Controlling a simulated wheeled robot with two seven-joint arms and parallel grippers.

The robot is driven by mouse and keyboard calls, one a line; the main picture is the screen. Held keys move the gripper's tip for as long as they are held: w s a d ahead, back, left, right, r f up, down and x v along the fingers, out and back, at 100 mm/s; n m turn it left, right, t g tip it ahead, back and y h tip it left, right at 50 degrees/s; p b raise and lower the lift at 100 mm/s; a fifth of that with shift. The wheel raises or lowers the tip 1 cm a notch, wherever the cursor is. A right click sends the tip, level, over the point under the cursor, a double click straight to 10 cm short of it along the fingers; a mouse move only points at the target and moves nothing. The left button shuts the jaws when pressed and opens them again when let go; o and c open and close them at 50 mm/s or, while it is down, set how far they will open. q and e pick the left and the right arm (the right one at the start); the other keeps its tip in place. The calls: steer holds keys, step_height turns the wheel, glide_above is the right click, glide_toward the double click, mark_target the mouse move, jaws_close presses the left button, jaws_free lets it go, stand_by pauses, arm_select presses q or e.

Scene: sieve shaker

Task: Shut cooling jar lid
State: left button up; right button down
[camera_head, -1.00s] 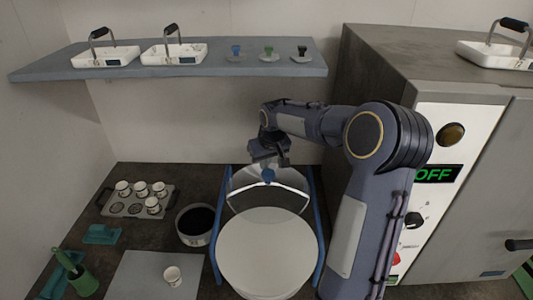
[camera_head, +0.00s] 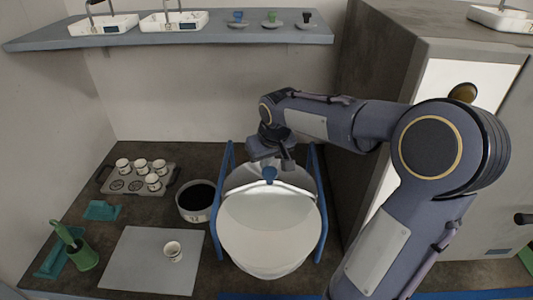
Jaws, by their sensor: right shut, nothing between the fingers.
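The cooling jar (camera_head: 268,250) is a wide, pale round vessel between two blue side rails, at the lower middle of the view. Its glassy lid (camera_head: 245,180) stands tilted up at the jar's back side, with a blue knob (camera_head: 269,174) near its middle. My right gripper (camera_head: 272,160) reaches in from the right and is shut right above the knob, with nothing held. Whether its fingers touch the knob I cannot tell. My left gripper is out of view.
A dark-filled bowl (camera_head: 197,202) stands close left of the jar. A shelf (camera_head: 180,40) hangs behind; a large cabinet (camera_head: 400,60) stands right.

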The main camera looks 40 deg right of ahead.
steer(key=b, duration=0.2)
glide_above(265, 209)
steer(key=shift+w+d, duration=0.1)
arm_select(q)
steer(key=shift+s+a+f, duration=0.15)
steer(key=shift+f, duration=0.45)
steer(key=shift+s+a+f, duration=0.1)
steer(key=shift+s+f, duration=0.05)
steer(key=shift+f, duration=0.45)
arm_select(e)
steer(key=shift+f, duration=0.1)
